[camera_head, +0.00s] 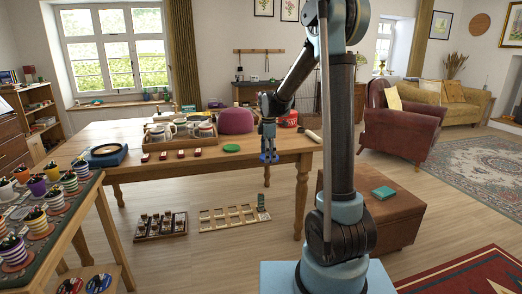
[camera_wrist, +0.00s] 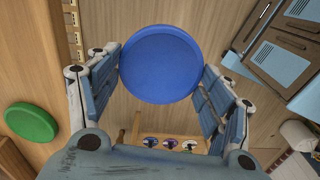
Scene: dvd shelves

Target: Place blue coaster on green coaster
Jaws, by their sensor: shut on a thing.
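My gripper (camera_head: 268,150) is shut on the round blue coaster (camera_wrist: 160,64), which sits between its two fingers in the wrist view. In the head view the gripper points down at the front edge of the wooden table, and the blue coaster (camera_head: 268,158) shows at its fingertips. The green coaster (camera_head: 231,148) lies flat on the table, a little left of the gripper and apart from it. The green coaster also shows at the left of the wrist view (camera_wrist: 31,122). Nothing lies on it.
On the wooden table (camera_head: 130,131), a wooden tray (camera_head: 148,146) of mugs and several small red-and-white items stand left of the green coaster. A purple rounded thing (camera_head: 236,120) and a red container (camera_head: 289,118) stand behind. A brown ottoman (camera_head: 398,215) is at right.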

